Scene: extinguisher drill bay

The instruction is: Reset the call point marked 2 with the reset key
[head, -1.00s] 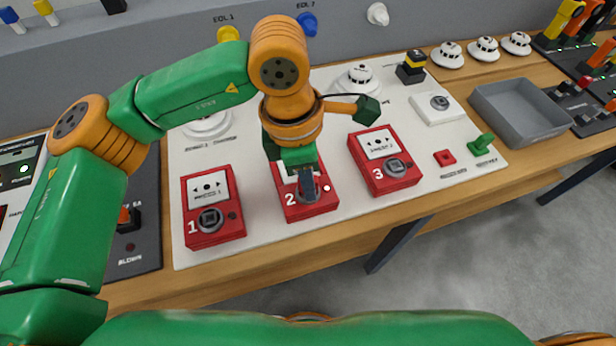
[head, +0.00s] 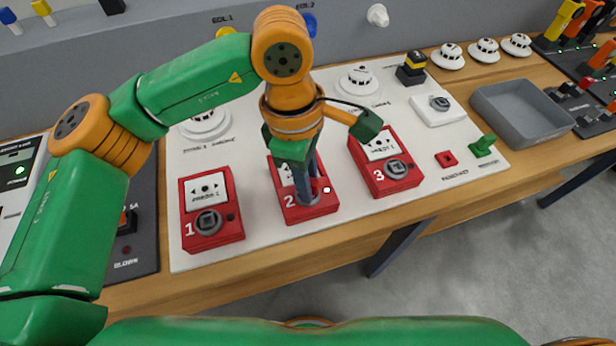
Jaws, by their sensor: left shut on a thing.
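Call point 2 (head: 325,206) is a red box with a white face on the pale board, and a bright white light shows on its right side. My left gripper (head: 308,198) points down at its lower front, its dark fingers covering the round lock area and part of the face. It is shut on the reset key, which the fingers and glare mostly hide; I cannot tell how deep it sits. Call point 1 (head: 202,190) stands to the left and call point 3 (head: 380,147) to the right, each with a grey round lock. My right gripper is not in view.
A small red square holder (head: 446,158) and a green part (head: 482,146) sit at the board's right. A grey tray (head: 522,112) lies beyond. White detectors (head: 358,80) stand behind the call points. The board's front strip is clear.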

